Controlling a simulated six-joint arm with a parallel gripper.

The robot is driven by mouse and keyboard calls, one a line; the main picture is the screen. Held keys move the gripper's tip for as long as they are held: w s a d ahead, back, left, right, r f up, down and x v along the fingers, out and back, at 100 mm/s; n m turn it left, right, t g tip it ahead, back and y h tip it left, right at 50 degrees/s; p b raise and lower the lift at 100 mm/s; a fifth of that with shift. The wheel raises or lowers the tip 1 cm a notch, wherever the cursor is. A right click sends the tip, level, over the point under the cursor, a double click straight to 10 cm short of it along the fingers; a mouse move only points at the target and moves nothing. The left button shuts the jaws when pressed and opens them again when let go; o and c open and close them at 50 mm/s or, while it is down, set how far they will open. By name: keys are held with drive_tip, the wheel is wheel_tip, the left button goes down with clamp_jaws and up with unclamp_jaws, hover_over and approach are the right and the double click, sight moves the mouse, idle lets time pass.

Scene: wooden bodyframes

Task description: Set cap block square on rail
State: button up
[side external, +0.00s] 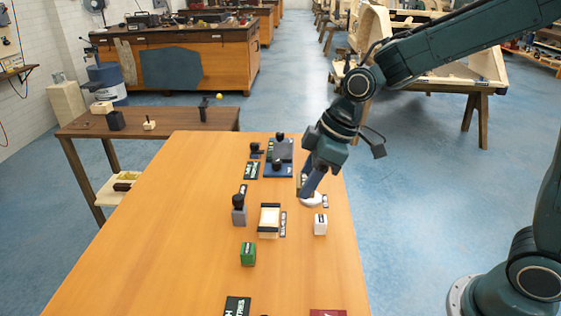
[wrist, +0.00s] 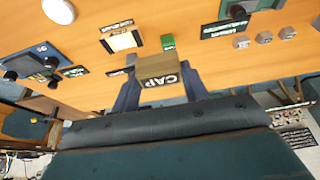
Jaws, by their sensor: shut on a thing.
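The cap block (wrist: 158,70), a brown block with a white "CAP" label on its dark face, is between the two fingers of my gripper (wrist: 160,88) in the wrist view. My gripper is shut on it. In the side view my gripper (side external: 306,190) is low over the right part of the table, by a white disc (side external: 312,200); the block is mostly hidden there. A cream framed piece (side external: 269,220) lies left of and nearer than my gripper; it also shows in the wrist view (wrist: 122,41). I cannot tell for certain which piece is the rail.
A white block (side external: 320,224), a green block (side external: 248,254) and a grey block with a black knob (side external: 239,213) stand around the framed piece. Blue pieces with black knobs (side external: 279,168) lie farther back. The left of the orange table (side external: 160,240) is clear.

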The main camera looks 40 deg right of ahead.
wheel_tip(320, 180, up, 2)
hover_over(266, 217)
drive_tip(key=s+d, duration=0.1)
idle(0.3)
wheel_tip(266, 217, down, 20)
drive_tip(key=shift+r, duration=0.1)
idle(1.0)
drive_tip(key=shift+f, duration=0.2)
drive_tip(key=o, duration=1)
drive_tip(key=shift+c, duration=0.2)
drive_tip(key=shift+r, duration=0.1)
